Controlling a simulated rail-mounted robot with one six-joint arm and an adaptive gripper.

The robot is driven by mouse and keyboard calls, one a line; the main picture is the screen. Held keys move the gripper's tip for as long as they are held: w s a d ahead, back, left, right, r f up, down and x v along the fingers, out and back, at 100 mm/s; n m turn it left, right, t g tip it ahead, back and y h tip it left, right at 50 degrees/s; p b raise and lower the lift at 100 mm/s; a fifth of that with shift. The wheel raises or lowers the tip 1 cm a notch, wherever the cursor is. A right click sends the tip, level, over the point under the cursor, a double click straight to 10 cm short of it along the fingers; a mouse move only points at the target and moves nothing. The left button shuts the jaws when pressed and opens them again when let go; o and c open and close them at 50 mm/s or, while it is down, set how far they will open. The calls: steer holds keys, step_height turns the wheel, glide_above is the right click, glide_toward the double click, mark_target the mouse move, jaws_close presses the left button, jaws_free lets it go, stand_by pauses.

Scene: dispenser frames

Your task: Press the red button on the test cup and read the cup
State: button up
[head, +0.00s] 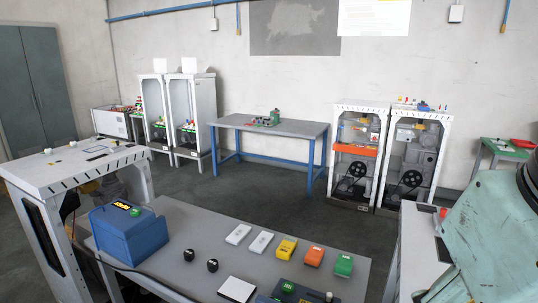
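I cannot pick out a test cup with certainty in the head view. A small red spot (443,212) shows on top of the white cabinet at the right, beside the teal arm part, but it is too small to tell whether it is a button. A blue box (130,238) with a lit yellow display and a green button stands on the left of the grey table. Two small black round pieces (212,265) stand right of it. My gripper is not in view.
The grey table (185,222) also holds white, yellow, orange and green blocks (343,264) and a dark device at its front edge. A white machine (75,165) stands left. A blue-legged table (255,131) and dispenser frames (352,165) line the back. The floor between is clear.

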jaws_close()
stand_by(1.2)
